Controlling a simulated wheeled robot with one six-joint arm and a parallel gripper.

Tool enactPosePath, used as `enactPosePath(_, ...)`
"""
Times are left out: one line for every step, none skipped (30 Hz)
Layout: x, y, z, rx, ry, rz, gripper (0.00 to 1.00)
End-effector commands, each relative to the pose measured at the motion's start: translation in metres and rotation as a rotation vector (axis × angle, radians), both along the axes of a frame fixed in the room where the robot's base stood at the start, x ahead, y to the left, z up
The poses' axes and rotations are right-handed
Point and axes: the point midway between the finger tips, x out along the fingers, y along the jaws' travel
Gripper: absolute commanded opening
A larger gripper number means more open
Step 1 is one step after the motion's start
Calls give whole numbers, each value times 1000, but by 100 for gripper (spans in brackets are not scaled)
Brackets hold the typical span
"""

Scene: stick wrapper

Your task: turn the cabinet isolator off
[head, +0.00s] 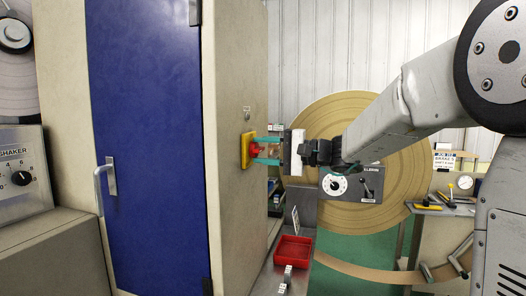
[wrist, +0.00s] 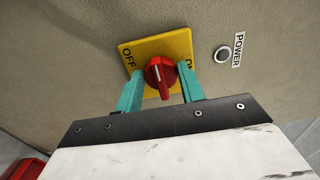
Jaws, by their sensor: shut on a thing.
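The cabinet isolator is a red rotary knob (wrist: 160,75) on a yellow plate (wrist: 168,45) fixed to the beige side of the cabinet. In the wrist view OFF shows at the plate's left and a partly hidden ON at its right. The knob's white mark points up and slightly left, between the two words. My gripper (wrist: 160,92) has its teal fingers on either side of the knob, shut on it. In the head view my gripper (head: 266,151) reaches the knob (head: 254,149) from the right, and the yellow plate (head: 246,150) is seen edge-on.
The cabinet's blue door (head: 145,130) has a metal handle (head: 106,185). A red tray (head: 292,251) lies below my gripper. A large tan disc (head: 400,150) stands behind my arm.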

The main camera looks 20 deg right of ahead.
Motion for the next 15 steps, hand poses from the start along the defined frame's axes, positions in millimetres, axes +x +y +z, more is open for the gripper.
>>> enactPosePath(1,-2,0,-2,-5,-5,16)
enactPosePath(1,-2,0,-3,-6,-6,16)
enactPosePath(1,-2,0,-5,-9,-6,16)
enactPosePath(1,-2,0,-6,-9,-6,16)
enactPosePath(1,-2,0,-6,-10,-6,16)
enactPosePath(1,-2,0,-6,-10,-6,16)
enactPosePath(1,-2,1,-6,-10,-6,16)
enactPosePath(1,-2,1,-6,-10,-6,16)
enactPosePath(1,-2,1,-6,-10,-6,16)
enactPosePath(1,-2,1,-6,-10,-6,16)
enactPosePath(1,-2,1,-6,-10,-6,16)
enactPosePath(1,-2,1,-6,-10,-6,16)
enactPosePath(1,-2,1,-6,-10,-6,16)
enactPosePath(1,-2,1,-6,-10,-6,16)
enactPosePath(1,-2,1,-6,-10,-5,50)
